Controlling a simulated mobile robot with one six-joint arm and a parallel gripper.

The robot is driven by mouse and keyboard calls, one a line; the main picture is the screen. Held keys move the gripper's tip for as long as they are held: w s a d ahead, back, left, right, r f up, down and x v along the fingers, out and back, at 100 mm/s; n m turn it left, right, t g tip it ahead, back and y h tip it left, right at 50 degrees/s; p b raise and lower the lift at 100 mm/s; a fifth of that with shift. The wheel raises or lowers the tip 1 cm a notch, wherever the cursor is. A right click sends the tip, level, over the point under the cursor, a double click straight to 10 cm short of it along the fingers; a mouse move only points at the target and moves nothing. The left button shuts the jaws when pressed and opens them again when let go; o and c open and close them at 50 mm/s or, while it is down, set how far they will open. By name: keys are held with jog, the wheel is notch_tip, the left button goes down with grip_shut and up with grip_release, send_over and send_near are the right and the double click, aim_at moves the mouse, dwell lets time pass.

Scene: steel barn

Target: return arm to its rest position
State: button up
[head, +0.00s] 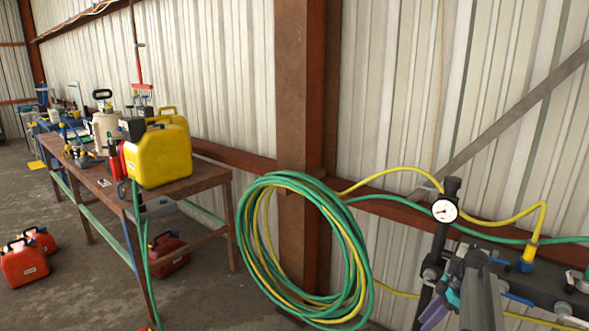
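I cannot make out my gripper in the head view. Grey metal parts (482,298) rise at the bottom edge on the right, with small purple and teal pieces beside them. I cannot tell whether these belong to my arm or to the fittings behind. No fingertips show clearly, and nothing is visibly held.
A round gauge (444,211) on a dark pipe stands at right. A green and yellow hose coil (262,290) hangs by a rusty post (302,90). A workbench (196,181) with a yellow can (160,158) is at left. Red cans (24,266) sit on open concrete floor.

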jog(key=s+a+f+m+g, duration=0.1)
jog(key=s+a+f+g, duration=0.1)
jog(key=s+a+f, duration=0.75)
jog(key=s+a+f+g, duration=0.3)
jog(key=s+a+f, duration=0.2)
jog(key=a+f, duration=0.85)
jog(key=s+a+f+m+h, duration=0.1)
jog(key=s+f+m, duration=0.2)
jog(key=s, duration=0.5)
jog(key=s+a+f+m+h, duration=0.2)
jog(key=s+m, duration=0.3)
jog(key=s, duration=0.3)
jog(key=s+a+f+m+h, duration=0.1)
jog(key=s+f+m, duration=0.3)
jog(key=s, duration=0.4)
jog(key=shift+a+f+m+g+h, duration=0.15)
jog(key=shift+f+m+g+h, duration=0.15)
jog(key=shift+m+h, duration=0.3)
